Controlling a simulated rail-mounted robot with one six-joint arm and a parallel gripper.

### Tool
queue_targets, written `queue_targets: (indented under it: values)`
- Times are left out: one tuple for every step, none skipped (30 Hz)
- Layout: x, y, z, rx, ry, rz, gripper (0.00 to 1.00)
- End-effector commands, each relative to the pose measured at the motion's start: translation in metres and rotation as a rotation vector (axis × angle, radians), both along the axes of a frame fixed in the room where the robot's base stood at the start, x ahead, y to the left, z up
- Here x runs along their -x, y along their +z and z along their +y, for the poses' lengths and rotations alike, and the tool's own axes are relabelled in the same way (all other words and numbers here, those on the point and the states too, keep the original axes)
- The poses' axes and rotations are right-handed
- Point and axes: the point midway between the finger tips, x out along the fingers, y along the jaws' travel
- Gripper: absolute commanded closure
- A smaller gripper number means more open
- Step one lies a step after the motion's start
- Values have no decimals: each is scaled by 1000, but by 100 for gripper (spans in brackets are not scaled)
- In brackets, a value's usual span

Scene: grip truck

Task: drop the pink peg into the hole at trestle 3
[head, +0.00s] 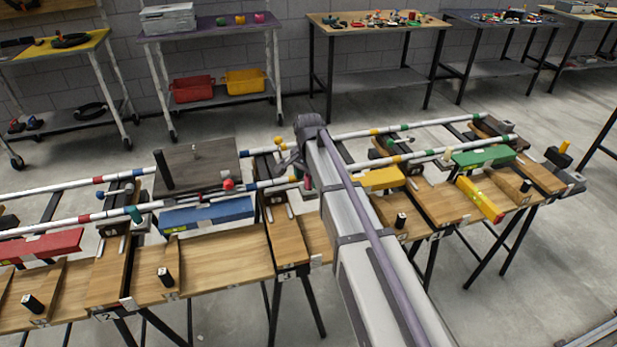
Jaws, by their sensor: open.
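My gripper (290,162) is at the far end of my arm, above the rail beside a trestle in the middle of the wooden bench. My arm covers much of it, but its jaws are open. A small pinkish-red piece (308,183), perhaps the pink peg, shows just below and right of the gripper, partly covered by my arm. I cannot tell whether it stands in a hole. The trestle (286,250) below the gripper carries a small label that looks like 3. Its hole cannot be made out.
Striped white rails (130,208) run along the bench. A blue block (207,215) and a dark box (197,168) with a red knob (227,184) stand left of the gripper. A yellow block (380,178) and a green block (483,157) are right of my arm. Carts stand behind.

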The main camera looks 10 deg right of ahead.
Motion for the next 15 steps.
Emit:
queue_targets:
  values:
    - [0,0,0,0,0,0,44]
    - [0,0,0,0,0,0,44]
    - [0,1,0,0,0,0,44]
    - [0,3,0,0,0,0,44]
    - [0,5,0,0,0,0,44]
    - [0,10,0,0,0,0,44]
    - [0,14,0,0,0,0,44]
    - [0,19,0,0,0,0,44]
    - [0,27,0,0,0,0,44]
    - [0,34,0,0,0,0,44]
    - [0,42,0,0,0,0,44]
    - [0,52,0,0,0,0,44]
    - [0,60,0,0,0,0,44]
    - [0,68,0,0,0,0,44]
    - [0,79,0,0,0,0,44]
